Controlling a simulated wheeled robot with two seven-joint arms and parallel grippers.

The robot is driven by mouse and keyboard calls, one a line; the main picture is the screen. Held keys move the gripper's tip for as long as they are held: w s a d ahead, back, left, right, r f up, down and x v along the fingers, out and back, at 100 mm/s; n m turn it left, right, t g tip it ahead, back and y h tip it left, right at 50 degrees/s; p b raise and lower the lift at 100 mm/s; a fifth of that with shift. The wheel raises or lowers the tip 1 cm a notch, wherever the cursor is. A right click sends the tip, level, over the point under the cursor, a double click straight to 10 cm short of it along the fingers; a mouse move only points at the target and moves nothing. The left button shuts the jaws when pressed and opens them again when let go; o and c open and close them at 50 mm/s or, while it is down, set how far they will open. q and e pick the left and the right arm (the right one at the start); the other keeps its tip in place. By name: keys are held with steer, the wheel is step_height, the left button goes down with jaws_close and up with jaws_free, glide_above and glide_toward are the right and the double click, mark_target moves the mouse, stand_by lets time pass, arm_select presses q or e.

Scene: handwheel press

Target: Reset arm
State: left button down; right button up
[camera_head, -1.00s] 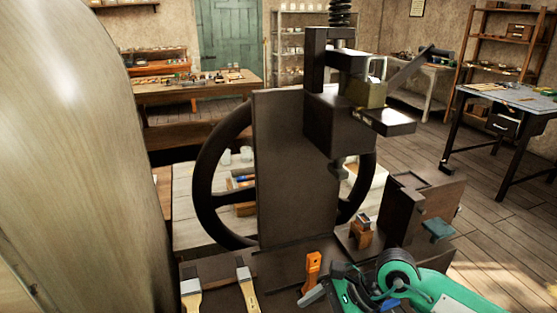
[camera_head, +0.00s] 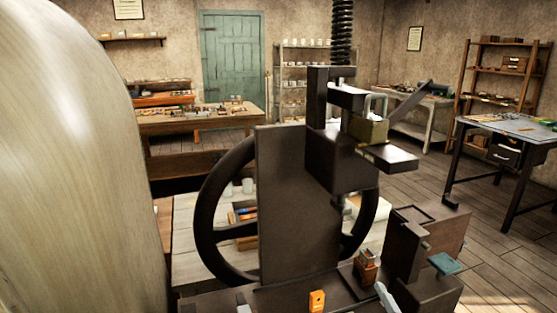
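The dark handwheel press (camera_head: 298,200) stands in the middle, with a large upright plate and a black spoked-rim wheel (camera_head: 208,225) behind it. Its head block (camera_head: 340,155) carries a coiled screw or spring (camera_head: 341,35) on top and a brass-coloured block (camera_head: 369,131) at its side. A dark bar (camera_head: 410,84) slants up to the right. Neither of my grippers shows, so whether they are open or shut is hidden. A pale grey piece (camera_head: 386,298) shows at the lower edge; I cannot tell what it is.
A small wooden block (camera_head: 366,268), an orange piece (camera_head: 317,300) and a dark box (camera_head: 425,245) with a teal tab (camera_head: 444,264) sit on the press base. A large pale curved surface (camera_head: 75,160) blocks the left side. Open floor (camera_head: 490,250) lies to the right.

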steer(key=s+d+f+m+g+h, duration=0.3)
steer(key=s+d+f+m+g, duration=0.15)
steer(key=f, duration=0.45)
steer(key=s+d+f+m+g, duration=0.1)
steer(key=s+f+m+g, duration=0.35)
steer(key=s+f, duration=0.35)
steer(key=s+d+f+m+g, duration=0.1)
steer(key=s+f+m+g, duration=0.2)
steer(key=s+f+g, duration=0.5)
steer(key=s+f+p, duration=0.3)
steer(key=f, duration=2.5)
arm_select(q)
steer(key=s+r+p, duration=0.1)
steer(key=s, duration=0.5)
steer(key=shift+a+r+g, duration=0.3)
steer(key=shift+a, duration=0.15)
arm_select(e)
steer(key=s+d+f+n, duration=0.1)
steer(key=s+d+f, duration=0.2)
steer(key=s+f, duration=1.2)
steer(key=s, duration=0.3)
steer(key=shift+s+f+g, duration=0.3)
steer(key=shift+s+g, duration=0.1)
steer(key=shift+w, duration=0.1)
